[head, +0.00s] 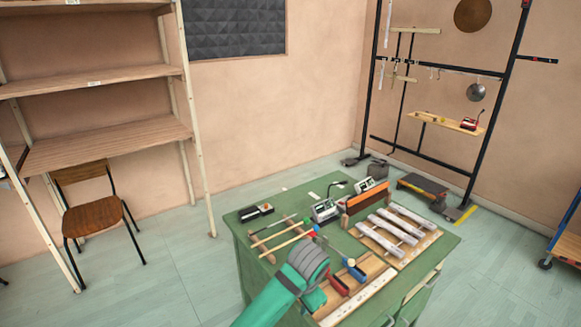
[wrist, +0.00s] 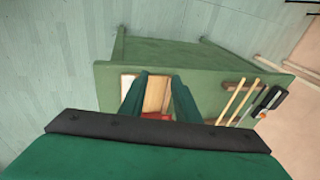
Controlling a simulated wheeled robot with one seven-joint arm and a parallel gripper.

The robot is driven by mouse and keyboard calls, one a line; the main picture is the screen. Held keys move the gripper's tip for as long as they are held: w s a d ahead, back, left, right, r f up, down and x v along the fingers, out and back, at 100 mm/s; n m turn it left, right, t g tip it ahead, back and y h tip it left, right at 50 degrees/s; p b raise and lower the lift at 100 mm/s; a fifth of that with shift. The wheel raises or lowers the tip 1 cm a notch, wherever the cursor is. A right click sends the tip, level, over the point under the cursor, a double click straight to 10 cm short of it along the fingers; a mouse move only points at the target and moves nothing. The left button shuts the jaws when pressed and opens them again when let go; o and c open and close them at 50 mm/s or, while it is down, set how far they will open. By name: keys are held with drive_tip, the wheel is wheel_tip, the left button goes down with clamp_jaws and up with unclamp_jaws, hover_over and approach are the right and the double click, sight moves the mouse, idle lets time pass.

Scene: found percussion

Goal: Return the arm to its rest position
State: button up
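My gripper (wrist: 159,76) shows in the wrist view with its two green fingers apart and nothing held between them. It is above the green table (wrist: 215,65), and a pale wooden board (wrist: 155,92) shows between the fingers, with part of a red object (wrist: 155,116) near their base. In the head view my green arm with its grey wrist reaches over the near left part of the table (head: 243,232); the fingertips are hard to make out there.
Mallets (head: 285,243), a black box (head: 256,212), white-topped devices (head: 325,210) and a board of metal bars (head: 393,229) crowd the tabletop. A chair (head: 93,214) and shelves (head: 105,142) stand left, a black rack (head: 490,130) at the back right. Floor left of the table is clear.

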drive_tip(key=s+d+f+n+t+h, duration=0.1)
drive_tip(key=s+d+n+t+h, duration=0.15)
drive_tip(key=d, duration=0.45)
drive_tip(key=s+d+f+n+t+h, duration=0.15)
drive_tip(key=d+h, duration=0.25)
drive_tip(key=d, duration=0.4)
drive_tip(key=s+d+f+n+t+h, duration=0.1)
drive_tip(key=s+d+n+t+h, duration=0.15)
drive_tip(key=d, duration=0.45)
drive_tip(key=s+a+f+n+t+y, duration=0.25)
drive_tip(key=s+a, duration=0.35)
drive_tip(key=s, duration=0.4)
drive_tip(key=s+a+f+n+t+y, duration=0.2)
drive_tip(key=s+a+f+n+y, duration=0.2)
drive_tip(key=s+a, duration=0.4)
drive_tip(key=s+a+r+m+y, duration=0.1)
drive_tip(key=s+a+r, duration=0.2)
drive_tip(key=s, duration=0.6)
drive_tip(key=s+a+r+m+t+y, duration=0.1)
drive_tip(key=s+a+r, duration=0.2)
drive_tip(key=s+a, duration=0.4)
drive_tip(key=shift+s+a, duration=0.3)
drive_tip(key=shift+s, duration=0.9)
drive_tip(key=shift+c, duration=0.5)
